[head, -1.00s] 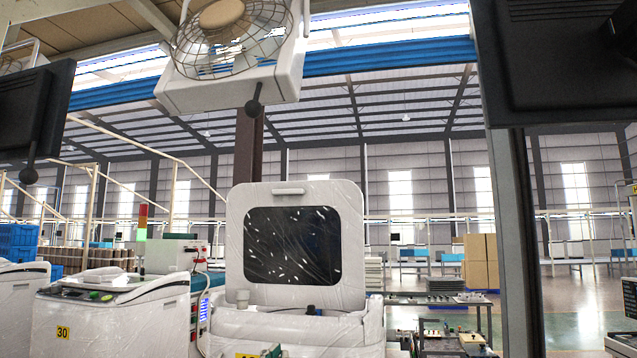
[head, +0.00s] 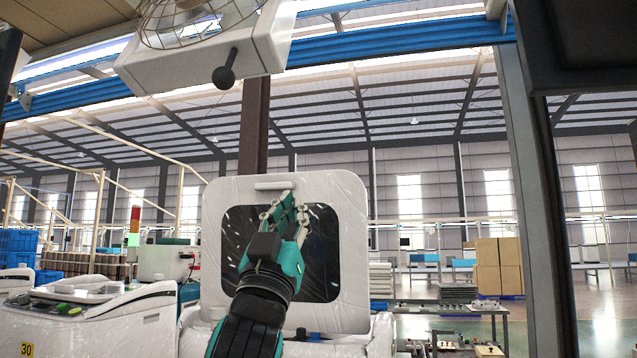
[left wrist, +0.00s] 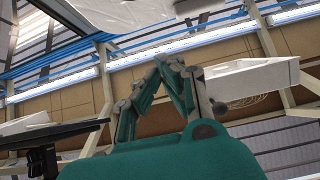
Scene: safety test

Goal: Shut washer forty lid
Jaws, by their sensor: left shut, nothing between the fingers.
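The washer's lid (head: 350,215) stands raised, upright and facing me, a white rounded panel with a dark window and a small handle (head: 275,185) at its top edge. The white washer body (head: 350,345) shows low in the head view, partly behind my arm. Its number is not visible now. My left gripper (head: 290,206) is in front of the lid's window, with its fingertips just below and right of the handle. It is shut and empty; I cannot tell whether it touches the lid. It also shows in the left wrist view (left wrist: 172,64). My right gripper is out of view.
A second white washer (head: 110,320) with a yellow 30 label stands at left. A caged fan in a white housing (head: 225,65) hangs above the lid. A dark post (head: 540,200) stands at right. A low table (head: 450,310) is behind to the right.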

